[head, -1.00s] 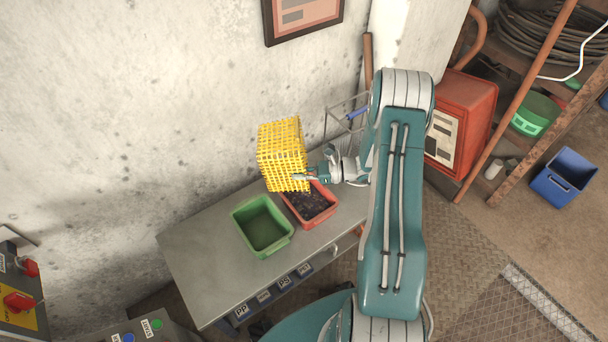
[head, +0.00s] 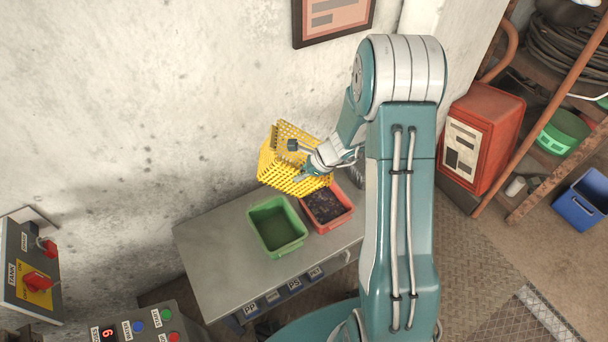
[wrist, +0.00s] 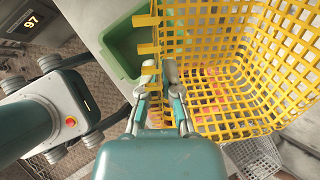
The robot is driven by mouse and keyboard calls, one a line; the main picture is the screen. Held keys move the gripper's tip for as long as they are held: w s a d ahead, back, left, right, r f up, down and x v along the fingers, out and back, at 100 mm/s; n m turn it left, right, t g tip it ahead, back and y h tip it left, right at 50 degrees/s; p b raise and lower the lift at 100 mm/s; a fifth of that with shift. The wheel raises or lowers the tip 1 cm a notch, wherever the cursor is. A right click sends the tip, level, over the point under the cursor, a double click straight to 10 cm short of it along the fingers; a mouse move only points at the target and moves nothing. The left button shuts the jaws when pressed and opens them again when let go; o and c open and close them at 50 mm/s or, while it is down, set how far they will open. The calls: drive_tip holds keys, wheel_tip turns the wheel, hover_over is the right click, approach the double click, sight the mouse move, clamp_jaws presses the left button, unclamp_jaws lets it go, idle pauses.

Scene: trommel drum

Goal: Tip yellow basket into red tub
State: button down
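The yellow basket (head: 284,178) is an open lattice held in the air by the wall, above the table's back edge. It is tilted and its inside shows. In the wrist view the yellow basket (wrist: 235,118) looks empty. My gripper (head: 307,172) is shut on its rim; the fingers (wrist: 160,72) close around a yellow strip. The red tub (head: 345,213) stands on the table below and to the right of the basket, with dark bits inside. In the wrist view a reddish patch shows through the basket's lattice.
A green tub (head: 277,238) stands left of the red tub and looks empty; it also shows in the wrist view (wrist: 122,45). The grey table (head: 215,265) is clear at its left. The wall is close behind the basket. Control panels (head: 35,280) stand at lower left.

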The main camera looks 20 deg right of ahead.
drive_tip(key=shift+w+a+f+g+h, duration=0.15)
drive_tip(key=shift+g+h, duration=0.1)
drive_tip(key=shift+h, duration=0.5)
drive_tip(key=shift+s+a+f+g+h, duration=0.15)
drive_tip(key=shift+g+h, duration=0.15)
drive_tip(key=shift+h, duration=0.4)
drive_tip(key=shift+w+a+g+h, duration=0.15)
drive_tip(key=shift+g+h, duration=0.1)
drive_tip(key=shift+h, duration=0.5)
drive_tip(key=shift+r+g+h, duration=0.4)
drive_tip(key=shift+r+h, duration=0.1)
drive_tip(key=shift+h, duration=0.7)
drive_tip(key=shift+d, duration=0.1)
drive_tip(key=s+r, duration=0.4)
drive_tip(key=s, duration=0.1)
drive_tip(key=shift+d, duration=0.45)
drive_tip(key=shift+r, duration=0.15)
